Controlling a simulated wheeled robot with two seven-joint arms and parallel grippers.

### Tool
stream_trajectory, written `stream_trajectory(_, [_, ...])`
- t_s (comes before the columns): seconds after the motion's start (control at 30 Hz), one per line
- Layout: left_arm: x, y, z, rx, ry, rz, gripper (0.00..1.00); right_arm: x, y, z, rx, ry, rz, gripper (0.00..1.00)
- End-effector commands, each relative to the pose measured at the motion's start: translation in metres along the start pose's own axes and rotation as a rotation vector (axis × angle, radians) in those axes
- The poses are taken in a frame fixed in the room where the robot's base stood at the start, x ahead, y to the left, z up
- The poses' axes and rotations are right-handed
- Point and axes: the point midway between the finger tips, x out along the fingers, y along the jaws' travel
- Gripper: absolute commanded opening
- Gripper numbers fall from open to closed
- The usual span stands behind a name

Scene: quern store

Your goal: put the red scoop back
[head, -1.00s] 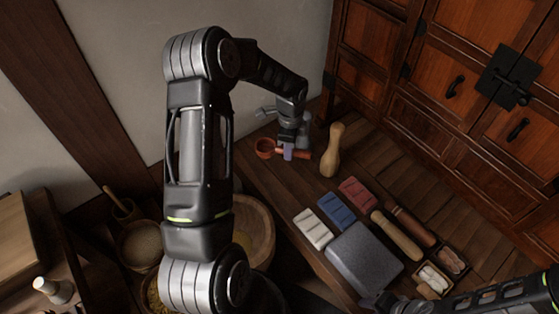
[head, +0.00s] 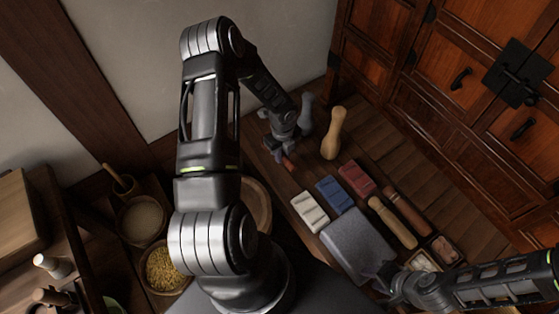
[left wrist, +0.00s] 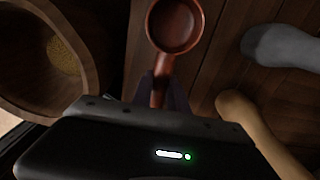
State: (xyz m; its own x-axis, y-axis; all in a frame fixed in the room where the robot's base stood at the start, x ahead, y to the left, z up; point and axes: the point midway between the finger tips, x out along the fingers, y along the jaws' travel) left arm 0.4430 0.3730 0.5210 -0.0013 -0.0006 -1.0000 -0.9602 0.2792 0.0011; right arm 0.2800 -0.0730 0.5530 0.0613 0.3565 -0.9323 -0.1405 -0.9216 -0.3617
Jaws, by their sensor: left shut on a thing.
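The red scoop (left wrist: 175,27) shows in the left wrist view, its round empty bowl beyond my fingers and its handle between them. My left gripper (left wrist: 163,90) is shut on the handle. In the head view my left gripper (head: 283,156) is over the bench near the wall, with only a small red part of the scoop (head: 288,164) showing; its bowl is hidden by my arm. I cannot tell whether the scoop touches the bench. My right gripper (head: 382,280) is beside the grey stone block; its finger opening is unclear.
White (head: 310,211), blue (head: 334,194) and red (head: 357,177) blocks lie near the grey stone (head: 355,246). A wooden bowl (head: 257,203) is partly behind my arm.

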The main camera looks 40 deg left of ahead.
Motion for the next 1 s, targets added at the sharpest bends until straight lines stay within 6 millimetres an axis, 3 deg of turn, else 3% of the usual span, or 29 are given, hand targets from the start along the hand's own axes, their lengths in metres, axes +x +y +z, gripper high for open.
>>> stream_trajectory(0.13, [0.019,-0.001,0.0,-0.002,0.0,-0.001,0.0,0.001,0.0,0.0,0.0,0.0,0.0,0.36])
stream_trajectory(0.47, [0.022,0.0,0.0,-0.002,-0.001,-0.001,0.0,0.001,0.0,0.0,0.0,0.0,0.0,0.36])
stream_trajectory(0.8, [0.061,0.0,0.0,-0.002,0.0,-0.001,0.0,0.001,0.001,0.0,0.0,0.0,0.0,0.36])
stream_trajectory(1.0, [0.062,0.0,0.001,-0.002,-0.001,-0.001,0.0,0.001,0.001,0.0,0.0,0.0,0.0,0.36])
